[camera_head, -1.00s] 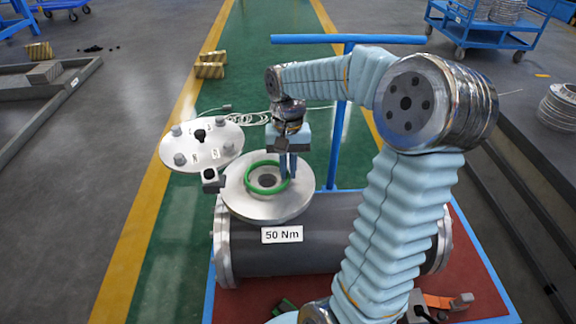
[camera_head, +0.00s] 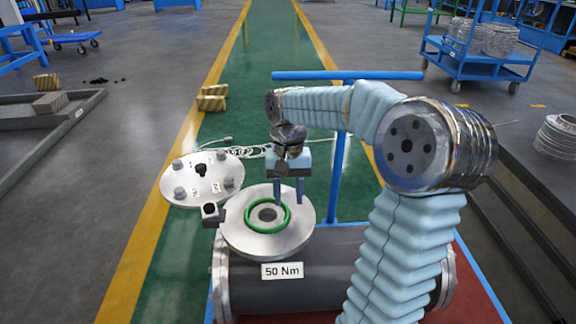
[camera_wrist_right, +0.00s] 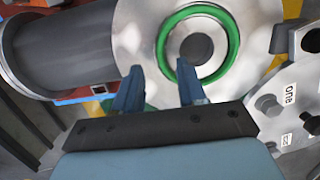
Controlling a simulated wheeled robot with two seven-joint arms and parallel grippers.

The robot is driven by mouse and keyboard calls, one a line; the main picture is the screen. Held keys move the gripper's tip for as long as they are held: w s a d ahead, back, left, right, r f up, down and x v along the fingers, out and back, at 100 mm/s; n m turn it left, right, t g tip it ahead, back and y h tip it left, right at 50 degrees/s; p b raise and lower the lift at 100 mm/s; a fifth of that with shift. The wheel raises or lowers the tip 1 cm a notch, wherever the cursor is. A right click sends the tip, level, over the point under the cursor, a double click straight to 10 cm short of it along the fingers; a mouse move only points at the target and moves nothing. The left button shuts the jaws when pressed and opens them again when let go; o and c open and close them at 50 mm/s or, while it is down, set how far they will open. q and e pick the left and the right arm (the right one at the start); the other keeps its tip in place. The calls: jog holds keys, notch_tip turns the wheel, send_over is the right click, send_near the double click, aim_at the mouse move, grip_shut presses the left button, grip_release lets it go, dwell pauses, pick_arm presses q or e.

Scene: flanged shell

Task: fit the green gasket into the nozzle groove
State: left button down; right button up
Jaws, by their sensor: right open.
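The green gasket (camera_head: 268,233) lies on the round metal nozzle flange (camera_head: 303,232), around its dark central bore. In the right wrist view the green ring (camera_wrist_right: 161,45) looks about centred on the bore. Whether it sits fully down in the groove cannot be told, as the ring covers it. My right gripper (camera_head: 288,201) is open and empty, fingers pointing down over the right side of the ring. In the wrist view its two fingertips (camera_wrist_right: 160,68) are apart, with one near the ring's edge. My left gripper is not in view.
A round cover plate (camera_head: 215,185) with several bolts hangs open left of the flange, by a dark hinge block (camera_head: 211,213). A grey horizontal vessel (camera_head: 315,260) with a "50 Nm" label carries the nozzle. A blue T-shaped post (camera_head: 340,165) stands behind.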

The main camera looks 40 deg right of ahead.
notch_tip(320, 180, up, 10)
jog(key=w+d+p, duration=0.1)
jog(key=shift+r, duration=0.25)
jog(key=shift+w, duration=0.1)
